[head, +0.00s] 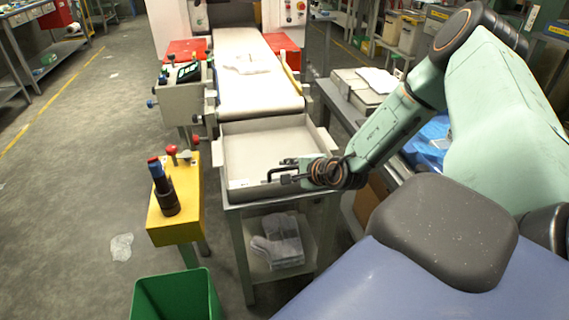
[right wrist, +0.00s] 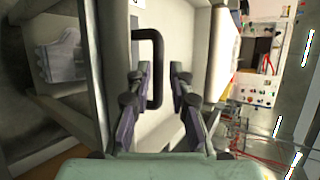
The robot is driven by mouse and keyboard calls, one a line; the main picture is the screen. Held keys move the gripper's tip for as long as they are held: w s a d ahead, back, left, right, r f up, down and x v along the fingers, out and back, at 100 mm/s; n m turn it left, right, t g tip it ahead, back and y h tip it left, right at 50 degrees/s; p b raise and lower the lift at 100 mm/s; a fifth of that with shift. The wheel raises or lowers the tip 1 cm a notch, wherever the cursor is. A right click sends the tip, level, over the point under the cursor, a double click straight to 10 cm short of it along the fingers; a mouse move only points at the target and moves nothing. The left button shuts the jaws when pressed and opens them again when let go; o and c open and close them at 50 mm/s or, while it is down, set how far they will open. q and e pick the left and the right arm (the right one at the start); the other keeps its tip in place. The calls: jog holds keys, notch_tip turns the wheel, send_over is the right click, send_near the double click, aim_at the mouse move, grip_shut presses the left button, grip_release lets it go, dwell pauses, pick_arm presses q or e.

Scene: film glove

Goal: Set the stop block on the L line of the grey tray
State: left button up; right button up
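My right gripper (head: 288,175) is over the tray's near right part. In the right wrist view its two purple-padded fingers (right wrist: 158,82) stand apart. A black U-shaped handle (right wrist: 159,68) shows between and beyond the fingertips; I cannot tell whether they touch it. I cannot make out a stop block for certain, nor the L line. My left gripper is not in view.
A yellow stand (head: 190,213) with a dark, blue-topped cylinder (head: 163,187) and red knobs is left of the tray. A green bin (head: 176,300) is at the front. The conveyor belt (head: 250,88) carries pale gloves. A side table (head: 355,100) stands at right.

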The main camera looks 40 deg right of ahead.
jog(key=shift+d+p+v, duration=0.25)
jog(key=shift+p+v, duration=3.9)
jog(key=shift+v, duration=0.3)
jog(key=s+a+f+n+g+y, duration=0.2)
jog(key=s+a+n+g+y, duration=0.25)
jog(key=a, duration=0.55)
jog(key=s+a+f+n+g+y, duration=0.25)
jog(key=s+a, duration=0.25)
jog(key=a, duration=0.6)
jog(key=s+d+f+n+g+h, duration=0.1)
jog(key=s+f+n+g+h, duration=0.1)
jog(key=s+n+g+h, duration=0.5)
jog(key=s+d+f+n, duration=0.15)
jog(key=s+n, duration=0.35)
jog(key=s, duration=0.5)
jog(key=a, duration=0.1)
jog(key=a+n+t, duration=0.1)
jog(key=a, duration=0.1)
jog(key=w+a+n+t, duration=0.1)
jog(key=shift+a+y, duration=0.15)
jog(key=shift+y, duration=0.25)
